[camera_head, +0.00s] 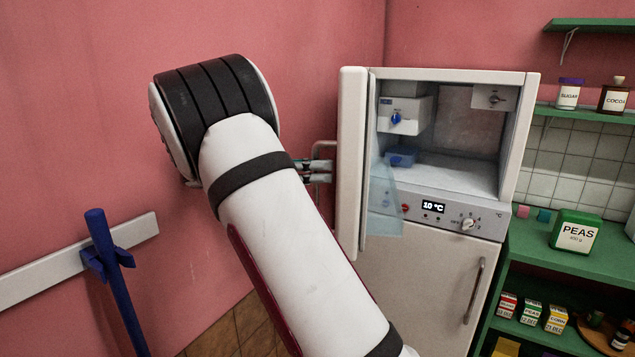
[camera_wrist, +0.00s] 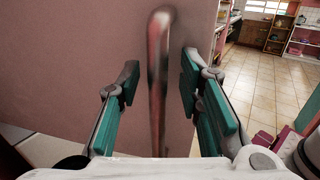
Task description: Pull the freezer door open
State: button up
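The upper freezer door (camera_head: 350,165) stands swung wide open to the left, seen nearly edge-on, with the compartment (camera_head: 450,130) exposed. Its metal handle (camera_head: 331,150) is on the door's outer left face. My gripper (camera_head: 322,172) is at this handle, partly hidden behind my arm. In the wrist view, the upright handle (camera_wrist: 158,85) stands between the two teal-padded fingers of my gripper (camera_wrist: 157,80). The fingers are apart, with a visible gap on each side of the handle. The door face (camera_wrist: 100,40) fills the background.
The lower fridge door (camera_head: 400,285) is shut. A green shelf unit (camera_head: 590,265) with boxes stands at the right. A blue pole (camera_head: 115,280) and a white wall rail (camera_head: 40,277) are at the left. Open tiled floor (camera_wrist: 265,75) shows beyond the door.

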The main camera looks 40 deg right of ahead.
notch_tip(320, 180, up, 6)
jog(key=shift+a+r, duration=0.1)
jog(key=shift+r, duration=0.15)
jog(key=shift+c, duration=0.6)
